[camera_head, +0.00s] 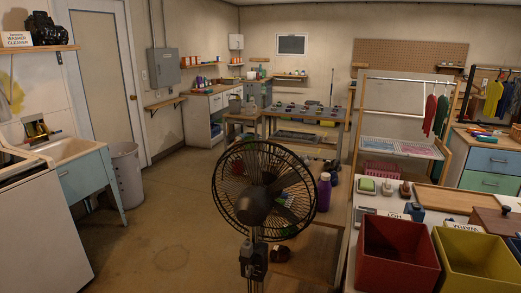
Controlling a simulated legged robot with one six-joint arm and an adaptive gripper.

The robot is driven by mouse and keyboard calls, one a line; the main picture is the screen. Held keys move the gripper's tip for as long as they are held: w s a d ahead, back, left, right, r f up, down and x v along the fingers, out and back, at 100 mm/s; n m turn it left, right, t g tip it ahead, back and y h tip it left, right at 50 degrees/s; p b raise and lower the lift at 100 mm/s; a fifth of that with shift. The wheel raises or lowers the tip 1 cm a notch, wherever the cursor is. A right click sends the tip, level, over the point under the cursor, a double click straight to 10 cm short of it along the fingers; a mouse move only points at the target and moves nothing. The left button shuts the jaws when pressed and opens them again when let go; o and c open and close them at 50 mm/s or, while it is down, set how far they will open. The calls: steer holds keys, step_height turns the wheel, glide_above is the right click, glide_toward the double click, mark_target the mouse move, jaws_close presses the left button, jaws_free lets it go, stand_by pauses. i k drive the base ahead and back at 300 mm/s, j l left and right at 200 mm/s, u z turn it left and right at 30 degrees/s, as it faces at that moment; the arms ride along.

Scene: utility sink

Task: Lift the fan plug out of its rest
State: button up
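A black fan (264,195) with a round wire cage stands upright in the middle of the view, close to me. A dark box (251,258) sits on its pole below the cage, and the lower pole runs out of the picture. I cannot make out the fan's plug or its rest. My gripper is not in view.
A pale blue sink (88,182) and a white appliance (38,235) stand at left, with a grey bin (126,175) behind. A red bin (397,256) and a yellow bin (478,262) stand at right front. The floor (165,220) left of the fan is clear.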

mark_target(246, 247)
steer(key=i+j+z, duration=0.2)
steer(key=j, duration=0.4)
steer(key=i+j+z, duration=0.15)
steer(key=j, duration=0.5)
steer(key=i+j+z, duration=0.2)
steer(key=j, duration=0.45)
steer(key=i+j+z, duration=0.2)
steer(key=j, duration=0.5)
steer(key=j+z, duration=0.2)
steer(key=j, duration=0.5)
